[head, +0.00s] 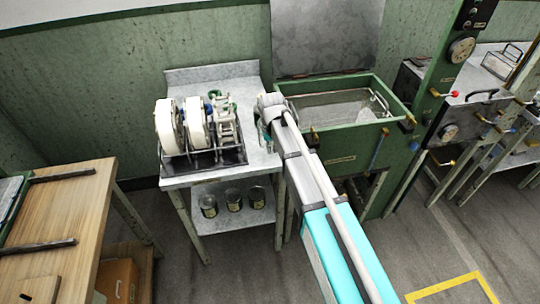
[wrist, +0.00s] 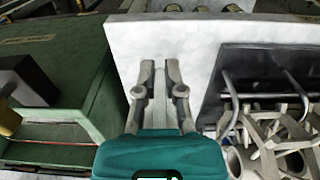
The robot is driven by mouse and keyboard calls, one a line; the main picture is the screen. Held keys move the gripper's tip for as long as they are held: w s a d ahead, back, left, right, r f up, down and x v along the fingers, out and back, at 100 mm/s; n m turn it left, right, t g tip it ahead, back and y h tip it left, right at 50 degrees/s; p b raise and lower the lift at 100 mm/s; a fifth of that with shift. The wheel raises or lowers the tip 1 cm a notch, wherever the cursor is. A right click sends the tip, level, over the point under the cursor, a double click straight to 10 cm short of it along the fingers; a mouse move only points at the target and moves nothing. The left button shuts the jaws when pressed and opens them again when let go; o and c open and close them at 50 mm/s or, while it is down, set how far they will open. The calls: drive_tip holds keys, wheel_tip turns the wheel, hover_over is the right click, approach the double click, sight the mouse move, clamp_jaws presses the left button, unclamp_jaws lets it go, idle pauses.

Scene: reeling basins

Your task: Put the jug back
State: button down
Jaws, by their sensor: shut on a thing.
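My gripper (head: 264,108) is at the right side of the small metal table (head: 186,182), close to the green basin. In the wrist view, its two grey fingers (wrist: 160,72) are closed around a narrow pale grey piece (wrist: 158,104). This piece is likely part of the jug; the rest of it is hidden by my gripper or too small to make out. The fingers show in front of the bare pale tabletop (wrist: 210,45). I cannot tell whether the held thing touches the table.
A dark tray with white reels (head: 197,123) and metal frames fills the table's left part. The green basin (head: 340,160) stands to the right. Several tins (head: 233,199) stand on the lower shelf. A wooden table (head: 70,215) is at the left.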

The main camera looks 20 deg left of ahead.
drive_tip(key=shift+f, duration=0.1)
drive_tip(key=shift+w+a+f+b, duration=0.25)
drive_tip(key=shift+w+f+b, duration=0.1)
drive_tip(key=shift+f+b, duration=1.55)
drive_tip(key=shift+b, duration=0.1)
drive_tip(key=shift+f, duration=0.15)
drive_tip(key=c, duration=0.7)
unclamp_jaws()
drive_tip(key=shift+c, duration=0.2)
wheel_tip(320, 180, up, 12)
drive_tip(key=p, duration=1.2)
drive_tip(key=shift+s, duration=0.15)
